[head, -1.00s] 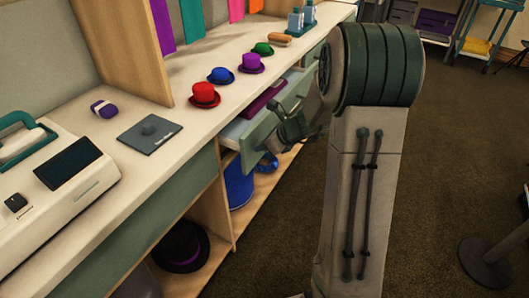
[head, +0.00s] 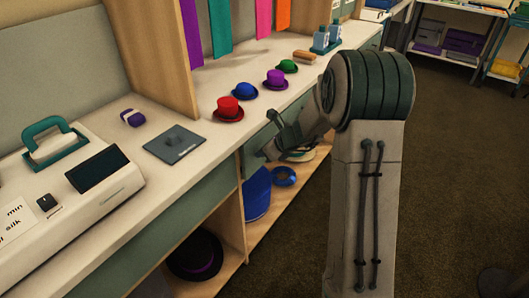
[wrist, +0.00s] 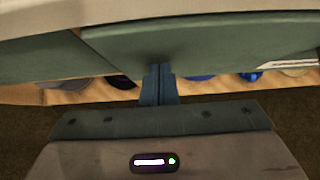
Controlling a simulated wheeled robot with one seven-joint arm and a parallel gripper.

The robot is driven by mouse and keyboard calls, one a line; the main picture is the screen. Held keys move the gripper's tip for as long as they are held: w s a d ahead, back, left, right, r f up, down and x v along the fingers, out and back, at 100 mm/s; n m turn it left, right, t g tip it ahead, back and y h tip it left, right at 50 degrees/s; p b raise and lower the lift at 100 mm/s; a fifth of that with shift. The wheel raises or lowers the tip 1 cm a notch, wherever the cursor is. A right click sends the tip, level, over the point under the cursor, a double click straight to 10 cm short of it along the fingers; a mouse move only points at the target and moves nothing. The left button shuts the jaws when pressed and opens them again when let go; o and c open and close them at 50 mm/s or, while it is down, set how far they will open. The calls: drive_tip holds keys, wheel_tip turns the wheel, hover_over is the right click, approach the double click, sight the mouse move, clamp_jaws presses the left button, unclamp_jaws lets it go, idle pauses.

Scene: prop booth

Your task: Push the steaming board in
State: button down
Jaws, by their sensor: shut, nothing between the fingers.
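The steaming board's green front panel (head: 262,140) is under the white counter, level with the counter front as far as I can tell. In the wrist view the panel (wrist: 220,38) spans the upper part, beside another green panel (wrist: 40,58). My gripper (wrist: 158,70) is shut and empty, with its fingertips at the panel's lower middle, touching or very close to it. In the head view my arm hides part of the panel and the fingertips.
Red (head: 229,108), blue (head: 244,91), purple (head: 275,80) and green (head: 287,66) hats stand on the counter above. A dark plate (head: 174,145) and a white machine (head: 70,185) are to the left. Lower shelves hold more hats (head: 195,255).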

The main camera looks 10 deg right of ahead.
drive_tip(key=shift+w+a+r, duration=0.1)
drive_tip(key=shift+a+r, duration=0.1)
drive_tip(key=shift+a, duration=0.05)
drive_tip(key=s+d+r+p, duration=0.2)
drive_tip(key=s+d+r, duration=0.5)
drive_tip(key=s+d, duration=0.1)
drive_tip(key=s+a+r+n+g+h+p, duration=0.1)
drive_tip(key=s+a+r+n+p, duration=0.25)
drive_tip(key=s+r+n, duration=0.25)
drive_tip(key=s+a+r+n+g+p, duration=0.2)
drive_tip(key=s+r+n+p, duration=0.3)
drive_tip(key=r+n, duration=0.1)
drive_tip(key=s+d+r+n+h+p, duration=0.1)
drive_tip(key=s+r+n+h+p, duration=0.4)
drive_tip(key=s+r+n+p, duration=0.3)
drive_tip(key=shift+s+d+r+n+g, duration=0.3)
drive_tip(key=shift+s+r+n, duration=1.15)
drive_tip(key=shift+s+n, duration=1.85)
